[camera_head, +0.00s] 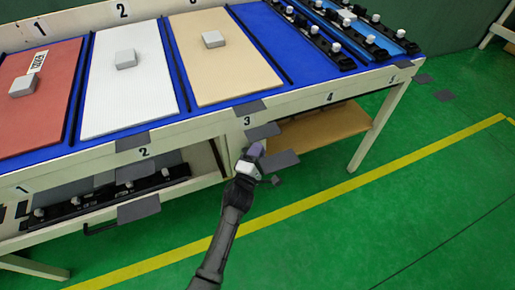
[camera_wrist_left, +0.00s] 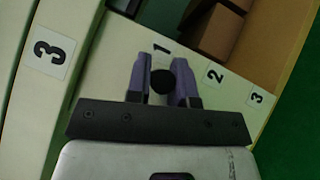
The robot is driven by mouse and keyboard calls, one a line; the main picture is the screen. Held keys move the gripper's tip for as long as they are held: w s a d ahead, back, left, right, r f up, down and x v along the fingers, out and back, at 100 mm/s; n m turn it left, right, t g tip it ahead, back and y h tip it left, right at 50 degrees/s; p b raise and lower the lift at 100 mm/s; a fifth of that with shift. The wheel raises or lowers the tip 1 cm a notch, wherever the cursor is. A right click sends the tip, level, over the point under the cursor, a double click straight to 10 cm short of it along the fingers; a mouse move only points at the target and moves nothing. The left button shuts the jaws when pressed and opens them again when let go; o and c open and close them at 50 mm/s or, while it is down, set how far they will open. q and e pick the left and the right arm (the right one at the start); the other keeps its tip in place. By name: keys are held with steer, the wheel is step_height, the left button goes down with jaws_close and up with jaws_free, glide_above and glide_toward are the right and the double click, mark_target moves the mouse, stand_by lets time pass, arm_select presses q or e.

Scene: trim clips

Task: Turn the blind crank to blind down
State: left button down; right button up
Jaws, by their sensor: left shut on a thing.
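My left gripper (camera_head: 256,150) is at the front of the bench, just below the number 3 label, with its arm coming up from the bottom of the head view. In the left wrist view its two purple fingers (camera_wrist_left: 166,85) are shut on a round black knob (camera_wrist_left: 162,81). The knob looks like the crank's handle, seen end-on; the rest of the crank is hidden. I cannot make out the blind itself. My right gripper is in neither view.
Flat dark grey plates (camera_head: 279,164) stick out along the bench front close to my gripper. The bench (camera_head: 185,130) carries red, white and tan panels. The green floor (camera_head: 400,220) is clear.

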arm_select(q)
steer(key=shift+w+d+f+m+g+y+p, duration=0.1)
steer(key=shift+d+f+m+g+y+p, duration=0.45)
steer(key=shift+p, duration=1.35)
steer(key=shift+w+a+f+m+g+y+p, duration=0.1)
steer(key=shift+m+g+p, duration=0.85)
steer(key=shift+p, duration=0.95)
steer(key=shift+d+f+m+g+y+p, duration=0.3)
steer(key=shift+m+g+p, duration=0.45)
steer(key=shift+p, duration=1.15)
steer(key=shift+a+f, duration=0.1)
steer(key=c, duration=1)
jaws_free()
